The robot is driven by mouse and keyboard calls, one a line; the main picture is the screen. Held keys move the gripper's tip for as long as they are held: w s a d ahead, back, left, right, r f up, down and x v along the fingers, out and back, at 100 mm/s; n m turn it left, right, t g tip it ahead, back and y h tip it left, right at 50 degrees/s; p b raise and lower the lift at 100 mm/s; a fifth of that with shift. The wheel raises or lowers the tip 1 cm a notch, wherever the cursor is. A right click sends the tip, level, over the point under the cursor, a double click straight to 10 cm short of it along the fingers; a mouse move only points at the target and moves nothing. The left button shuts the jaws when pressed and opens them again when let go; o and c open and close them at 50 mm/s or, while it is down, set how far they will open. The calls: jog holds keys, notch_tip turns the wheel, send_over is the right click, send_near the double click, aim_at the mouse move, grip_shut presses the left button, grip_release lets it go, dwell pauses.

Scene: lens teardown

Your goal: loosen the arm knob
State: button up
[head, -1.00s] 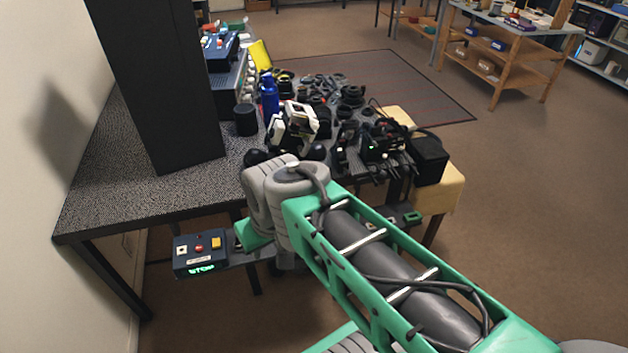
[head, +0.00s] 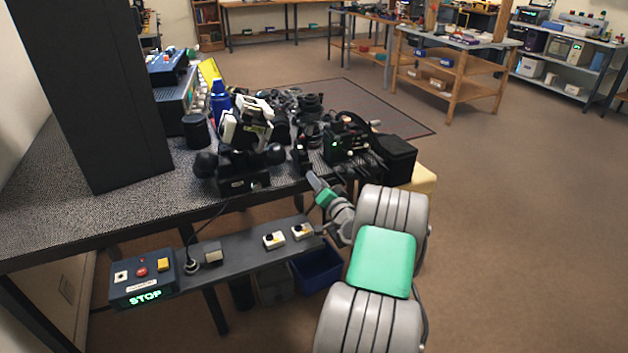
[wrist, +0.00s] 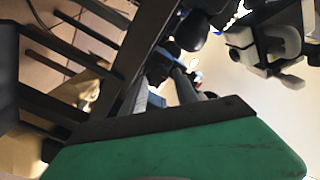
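I cannot single out the arm knob for certain. A dark device (head: 243,178) with two round black knobs, a left one (head: 205,163) and a right one (head: 274,153), stands at the table's front edge in the head view. Behind it is a white and black device (head: 247,124). My gripper (head: 315,183) is small in the head view, just in front of the table edge, to the right of the dark device and apart from it.
The table (head: 150,208) holds a tall black panel (head: 95,90), a blue bottle (head: 221,102) and a black box (head: 395,157) at the right. A low shelf (head: 225,272) carries switches and a STOP box (head: 143,278). A blue bin (head: 317,268) hangs below.

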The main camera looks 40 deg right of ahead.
jog(key=x, duration=0.2)
jog(key=shift+w, duration=0.3)
grip_shut()
